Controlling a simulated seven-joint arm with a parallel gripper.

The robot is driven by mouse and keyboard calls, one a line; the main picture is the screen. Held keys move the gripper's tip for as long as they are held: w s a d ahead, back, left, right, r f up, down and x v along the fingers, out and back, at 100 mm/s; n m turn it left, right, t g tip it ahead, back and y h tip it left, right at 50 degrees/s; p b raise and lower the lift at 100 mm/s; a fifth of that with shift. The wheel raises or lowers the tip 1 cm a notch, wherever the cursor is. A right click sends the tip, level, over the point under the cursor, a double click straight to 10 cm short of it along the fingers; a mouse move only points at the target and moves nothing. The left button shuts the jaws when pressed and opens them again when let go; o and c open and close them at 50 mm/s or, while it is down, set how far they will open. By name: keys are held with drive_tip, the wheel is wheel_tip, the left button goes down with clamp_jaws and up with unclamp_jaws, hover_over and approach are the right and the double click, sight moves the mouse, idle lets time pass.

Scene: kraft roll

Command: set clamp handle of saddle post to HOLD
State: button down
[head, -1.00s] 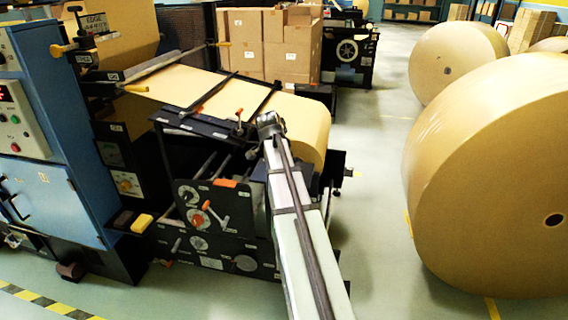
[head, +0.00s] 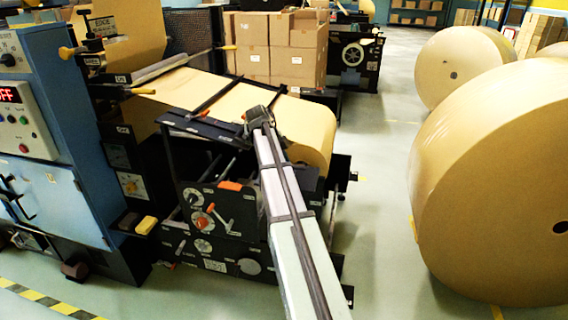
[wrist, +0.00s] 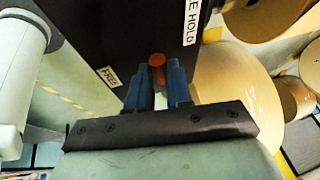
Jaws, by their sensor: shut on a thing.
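In the wrist view, the clamp handle's orange knob (wrist: 157,62) sits between the two blue fingers of my gripper (wrist: 158,78), which is shut on it. The handle is on a dark panel of the saddle post (wrist: 110,25). A white FREE label (wrist: 109,76) is left of the knob, and a label ending in HOLD (wrist: 191,22) is at its upper right. The rest of the handle is hidden, so its exact setting cannot be told. In the head view, my gripper (head: 257,116) is at the dark frame beside the brown paper web; its fingers are hidden there.
A blue cabinet with a red display (head: 10,95) stands at left. Large kraft rolls (head: 490,180) stand at right, with clear floor between. Stacked cartons (head: 268,50) are behind.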

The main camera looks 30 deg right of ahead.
drive_tip(key=shift+w+d+m+g, duration=0.15)
drive_tip(key=shift+m+g, duration=0.15)
drive_tip(key=shift+m, duration=0.2)
drive_tip(key=c, duration=1)
unclamp_jaws()
drive_tip(key=shift+c, duration=0.2)
drive_tip(key=v, duration=1.3)
drive_tip(key=shift+r, duration=0.4)
drive_tip(key=shift+w+f, duration=0.1)
